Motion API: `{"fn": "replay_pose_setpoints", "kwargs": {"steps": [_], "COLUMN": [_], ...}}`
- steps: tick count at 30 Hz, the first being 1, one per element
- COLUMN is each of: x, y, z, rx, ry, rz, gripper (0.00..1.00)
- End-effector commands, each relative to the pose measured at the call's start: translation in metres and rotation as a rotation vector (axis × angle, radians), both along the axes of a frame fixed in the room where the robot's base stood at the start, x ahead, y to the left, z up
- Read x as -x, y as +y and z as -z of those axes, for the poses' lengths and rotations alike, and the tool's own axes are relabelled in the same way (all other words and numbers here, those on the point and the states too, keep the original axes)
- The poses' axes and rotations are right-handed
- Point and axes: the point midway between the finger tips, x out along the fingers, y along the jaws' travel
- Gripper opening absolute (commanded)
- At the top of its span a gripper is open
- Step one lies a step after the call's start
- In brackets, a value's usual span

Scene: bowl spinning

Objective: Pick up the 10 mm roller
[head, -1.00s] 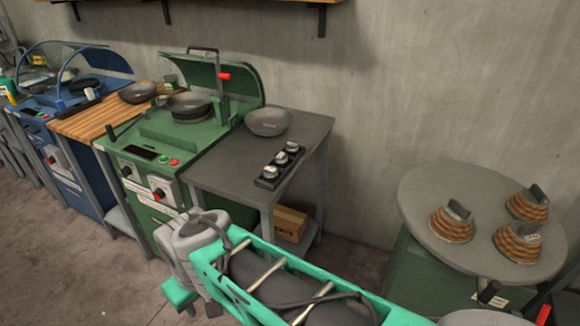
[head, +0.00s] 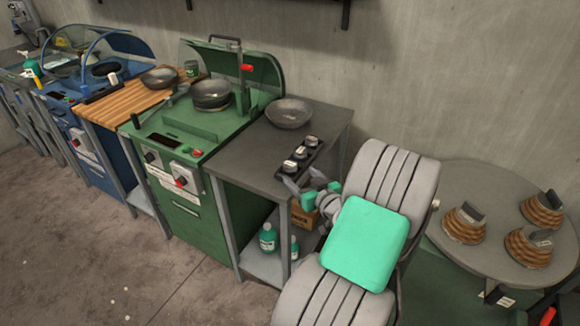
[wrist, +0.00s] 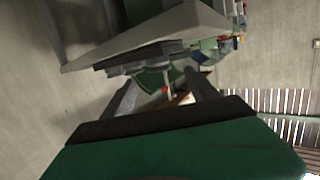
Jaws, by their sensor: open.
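Three small rollers with pale tops stand in a black rack (head: 304,158) at the right front of the grey table (head: 256,152): a far roller (head: 312,141), a middle roller (head: 300,153) and a near roller (head: 289,167). Their labels are too small to read, so I cannot tell which is the 10 mm one. My gripper (head: 303,182) is open and empty at the table's right edge, close to the near end of the rack. In the wrist view, the open fingers (wrist: 162,88) point toward the table edge and the dark rack (wrist: 148,56); the rollers are not clear there.
A grey bowl (head: 289,113) sits behind the rack. The green spinning machine (head: 190,130) stands left of the table. A round table (head: 480,190) with several wooden-ringed forms is at right. Bottles (head: 267,237) and a cardboard box (head: 303,220) are on the lower shelf.

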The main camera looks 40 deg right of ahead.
Motion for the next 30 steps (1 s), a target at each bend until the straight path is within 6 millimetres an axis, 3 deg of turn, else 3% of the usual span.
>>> {"fn": "replay_pose_setpoints", "kwargs": {"steps": [11, 19, 30], "x": [-0.054, -0.058, -0.057], "y": [-0.016, -0.018, -0.018], "z": [0.013, 0.015, 0.015], "rx": [-0.001, 0.000, 0.000], "ry": [0.002, 0.002, 0.002], "rz": [-0.006, -0.003, -0.004], "gripper": [0.68, 0.67, 0.37]}}
